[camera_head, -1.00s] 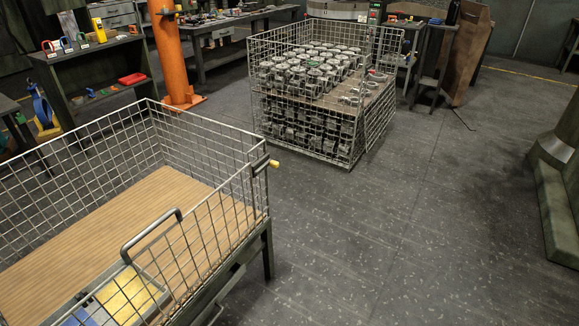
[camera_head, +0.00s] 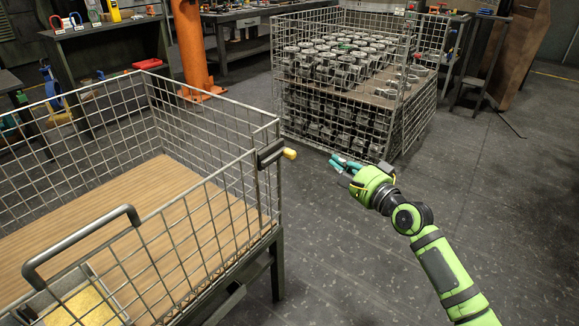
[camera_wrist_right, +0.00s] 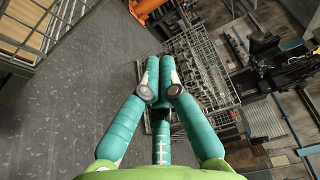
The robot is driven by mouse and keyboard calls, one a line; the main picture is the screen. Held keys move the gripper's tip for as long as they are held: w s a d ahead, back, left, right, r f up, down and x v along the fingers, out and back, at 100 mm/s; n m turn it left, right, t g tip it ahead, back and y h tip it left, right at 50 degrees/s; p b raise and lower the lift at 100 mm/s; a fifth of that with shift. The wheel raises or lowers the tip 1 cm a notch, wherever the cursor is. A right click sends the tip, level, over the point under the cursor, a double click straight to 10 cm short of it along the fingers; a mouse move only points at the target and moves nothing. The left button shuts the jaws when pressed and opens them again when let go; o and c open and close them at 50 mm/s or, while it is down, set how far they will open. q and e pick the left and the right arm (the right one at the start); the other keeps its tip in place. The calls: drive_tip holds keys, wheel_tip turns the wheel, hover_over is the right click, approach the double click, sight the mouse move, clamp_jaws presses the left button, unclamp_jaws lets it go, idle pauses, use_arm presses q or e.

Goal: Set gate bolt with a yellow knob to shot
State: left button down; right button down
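The gate bolt (camera_head: 270,154) is a dark bar with a yellow knob (camera_head: 290,153) on its right end. It sits at the top right corner of the near wire-mesh cage (camera_head: 279,125), and the knob points outward to the right. My right gripper (camera_head: 345,163), green with teal fingers, is in the air to the right of the knob and apart from it. In the right wrist view its teal fingers (camera_wrist_right: 160,92) converge with nothing visible between them; how far apart they are in depth is unclear. My left gripper is not in view.
The near cage has a wooden floor (camera_head: 100,205) and a grey loop handle (camera_head: 80,240) at its front side. A second mesh cage (camera_head: 430,112), full of grey valve castings (camera_head: 335,65), stands behind my gripper. An orange post (camera_head: 187,45) stands at the back. Floor between the cages is clear.

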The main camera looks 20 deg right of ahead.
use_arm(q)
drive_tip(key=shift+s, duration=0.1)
use_arm(e)
drive_tip(key=shift+s+r, duration=0.1)
drive_tip(key=shift+r, duration=0.05)
